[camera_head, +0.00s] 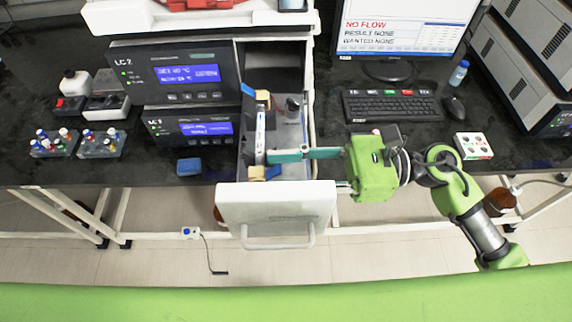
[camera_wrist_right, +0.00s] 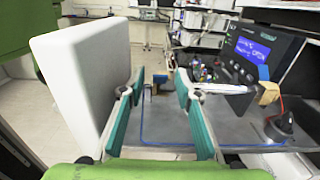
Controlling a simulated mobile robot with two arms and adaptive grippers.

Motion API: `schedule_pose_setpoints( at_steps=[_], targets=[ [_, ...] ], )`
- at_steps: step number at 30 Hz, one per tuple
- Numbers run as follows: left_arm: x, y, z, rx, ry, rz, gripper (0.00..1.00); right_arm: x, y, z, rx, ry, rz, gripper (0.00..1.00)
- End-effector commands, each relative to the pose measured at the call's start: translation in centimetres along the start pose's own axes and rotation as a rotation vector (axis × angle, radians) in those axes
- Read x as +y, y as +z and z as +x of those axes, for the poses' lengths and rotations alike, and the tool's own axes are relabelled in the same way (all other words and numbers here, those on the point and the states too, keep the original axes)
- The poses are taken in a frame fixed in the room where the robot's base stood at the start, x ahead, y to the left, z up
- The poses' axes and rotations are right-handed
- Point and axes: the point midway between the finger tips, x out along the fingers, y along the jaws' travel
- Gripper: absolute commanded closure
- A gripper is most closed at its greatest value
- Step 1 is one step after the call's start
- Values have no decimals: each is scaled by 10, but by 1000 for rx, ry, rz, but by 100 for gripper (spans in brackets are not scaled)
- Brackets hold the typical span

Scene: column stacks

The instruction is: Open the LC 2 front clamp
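The LC 2 unit (camera_head: 175,72) shows a lit blue display at the upper left of the head view; it also shows in the right wrist view (camera_wrist_right: 255,50). A pale column (camera_head: 260,135) lies in the open drawer, with tan and blue clamp pieces at both ends. The front clamp (camera_head: 262,173) is near the drawer front. My right gripper (camera_head: 274,156) reaches in from the right, its teal fingertips close to the column's front end. In the right wrist view the fingers (camera_wrist_right: 159,80) are apart, with the front clamp (camera_wrist_right: 153,88) between them; contact is unclear. My left gripper is not in view.
The drawer's white front panel (camera_head: 276,205) stands close beside the right gripper. A dark knob (camera_head: 292,103) stands in the drawer's rear. Vial racks (camera_head: 100,146) and a blue block (camera_head: 189,166) sit left; the keyboard (camera_head: 392,106) is right.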

Motion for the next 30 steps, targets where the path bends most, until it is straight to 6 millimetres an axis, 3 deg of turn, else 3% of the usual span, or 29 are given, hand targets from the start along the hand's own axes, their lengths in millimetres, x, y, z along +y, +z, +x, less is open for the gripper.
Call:
schedule_pose_setpoints(
  at_steps=[2,5,17,23,30],
  targets=[
    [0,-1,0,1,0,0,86,0,0,0,0,0,0,75],
    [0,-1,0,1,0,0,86,0,0,0,0,0,0,100],
    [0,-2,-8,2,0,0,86,0,5,0,34,0,-2,100],
    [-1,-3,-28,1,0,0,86,0,13,3,137,1,-5,100],
    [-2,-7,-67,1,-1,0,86,-1,24,11,341,1,-9,100]
  ],
)
